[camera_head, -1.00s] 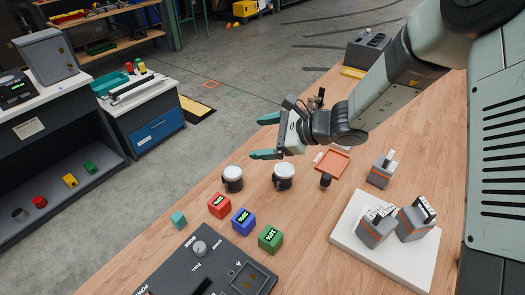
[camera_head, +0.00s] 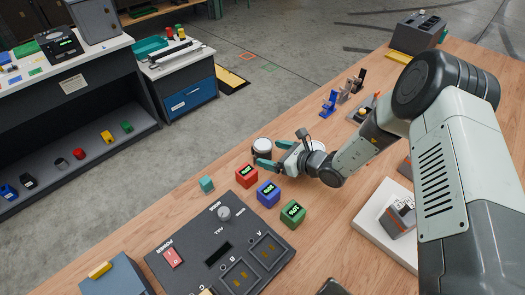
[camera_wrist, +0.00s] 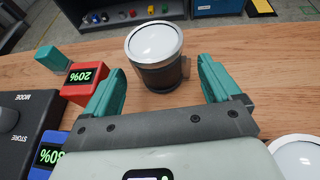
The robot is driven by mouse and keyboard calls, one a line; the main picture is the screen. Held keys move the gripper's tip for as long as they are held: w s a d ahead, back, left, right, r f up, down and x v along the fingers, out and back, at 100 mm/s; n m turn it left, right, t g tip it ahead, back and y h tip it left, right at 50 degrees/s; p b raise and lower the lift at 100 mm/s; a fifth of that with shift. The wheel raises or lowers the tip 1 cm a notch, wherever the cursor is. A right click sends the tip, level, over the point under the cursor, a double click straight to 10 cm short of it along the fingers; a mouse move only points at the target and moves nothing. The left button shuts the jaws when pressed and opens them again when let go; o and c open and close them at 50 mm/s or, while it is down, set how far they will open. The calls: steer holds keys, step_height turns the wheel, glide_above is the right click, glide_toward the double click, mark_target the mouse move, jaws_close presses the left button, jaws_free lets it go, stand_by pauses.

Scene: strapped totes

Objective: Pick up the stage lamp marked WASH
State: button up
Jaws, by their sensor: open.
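Two stage lamps stand upright as dark cylinders with white round tops. One lamp (camera_head: 262,147) stands just beyond my gripper (camera_head: 273,154); in the wrist view this lamp (camera_wrist: 156,48) is ahead of and between the teal fingertips. My gripper is open and empty, low over the table, with a finger on either side of the space before that lamp. I cannot tell whether the fingers overlap its sides. The other lamp (camera_head: 319,146) is behind my gripper, partly hidden by it, and its white top (camera_wrist: 298,160) shows at lower right in the wrist view. No WASH mark is readable on either.
Red (camera_head: 246,175), blue (camera_head: 268,193) and green (camera_head: 292,213) blocks with displays sit close to my gripper. A white board (camera_head: 375,232) bears a grey block on the right.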

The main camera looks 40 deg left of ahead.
steer(key=x, duration=0.5)
steer(key=shift+f, duration=0.15)
